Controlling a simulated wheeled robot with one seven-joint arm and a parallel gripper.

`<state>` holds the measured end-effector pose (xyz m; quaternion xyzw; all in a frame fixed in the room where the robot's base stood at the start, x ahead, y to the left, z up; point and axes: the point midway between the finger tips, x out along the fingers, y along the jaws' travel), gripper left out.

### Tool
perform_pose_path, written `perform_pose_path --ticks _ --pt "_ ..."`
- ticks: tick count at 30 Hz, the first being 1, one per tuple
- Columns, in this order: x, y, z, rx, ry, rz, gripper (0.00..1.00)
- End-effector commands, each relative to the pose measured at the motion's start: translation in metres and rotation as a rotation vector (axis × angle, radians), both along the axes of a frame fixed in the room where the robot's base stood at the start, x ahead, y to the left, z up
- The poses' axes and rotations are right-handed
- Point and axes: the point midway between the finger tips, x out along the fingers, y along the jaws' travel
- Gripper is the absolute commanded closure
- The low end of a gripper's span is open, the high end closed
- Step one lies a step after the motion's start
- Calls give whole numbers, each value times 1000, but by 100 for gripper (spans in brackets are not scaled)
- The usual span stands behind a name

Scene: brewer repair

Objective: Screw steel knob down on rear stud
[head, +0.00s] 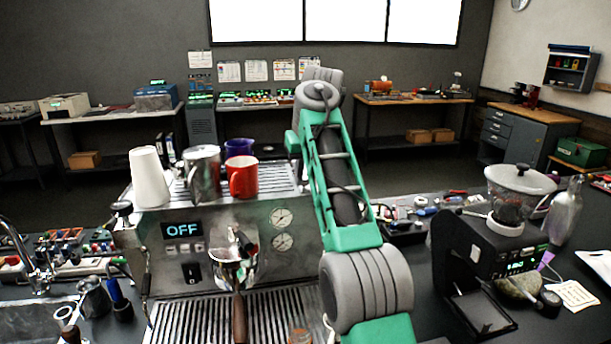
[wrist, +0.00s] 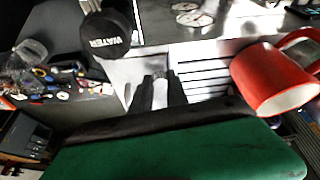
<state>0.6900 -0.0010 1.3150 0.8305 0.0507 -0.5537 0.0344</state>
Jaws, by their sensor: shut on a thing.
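In the wrist view my gripper (wrist: 160,80) has its two dark fingers shut on a small pale metallic piece, the steel knob (wrist: 160,93). The knob is mostly covered by the fingers, and its outline is hard to make out. It is at the slatted top of the brewer, but the rear stud is hidden, so I cannot tell whether the knob sits on it. In the head view the steel brewer (head: 190,222) shows "OFF" on its display. My arm reaches over its right side, and my gripper is hidden there.
A red mug (head: 243,180) stands on the brewer's top; it also shows close right of my gripper in the wrist view (wrist: 270,78). A white cup stack (head: 149,178), steel pitcher (head: 203,172) and blue mug (head: 238,147) stand nearby. A black lettered cap (wrist: 106,36) is left of my gripper.

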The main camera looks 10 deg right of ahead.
Motion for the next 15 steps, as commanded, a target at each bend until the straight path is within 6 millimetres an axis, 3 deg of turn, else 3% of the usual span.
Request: perform_pose_path --ticks 12,13,15 --pt "0 0 -3 0 6 0 100" --pt "0 0 -3 0 6 0 78" --pt "0 0 -3 0 6 0 72"
